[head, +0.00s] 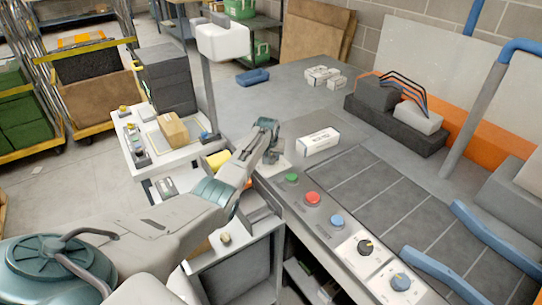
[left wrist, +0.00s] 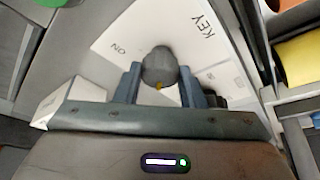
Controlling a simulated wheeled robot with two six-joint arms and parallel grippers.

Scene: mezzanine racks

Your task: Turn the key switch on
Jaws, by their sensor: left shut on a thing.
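The key switch shows in the left wrist view as a rounded dark grey knob (left wrist: 158,66) on a white plate (left wrist: 112,42). The plate is printed KEY and ON, and a small yellow mark shows on the knob's near side. My left gripper (left wrist: 159,80) has a finger on each side of the knob and is shut on it. In the head view my left gripper (head: 271,152) is down at the console's far left corner. It hides the knob there; part of the white plate (head: 279,166) shows beside it. My right gripper is in neither view.
Along the console's front edge are a green button (head: 292,177), a red button (head: 313,197), a blue button (head: 337,220) and two dials (head: 365,246) (head: 400,281). A white box (head: 318,141) lies just right of my gripper. A side cart (head: 140,160) stands to the left.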

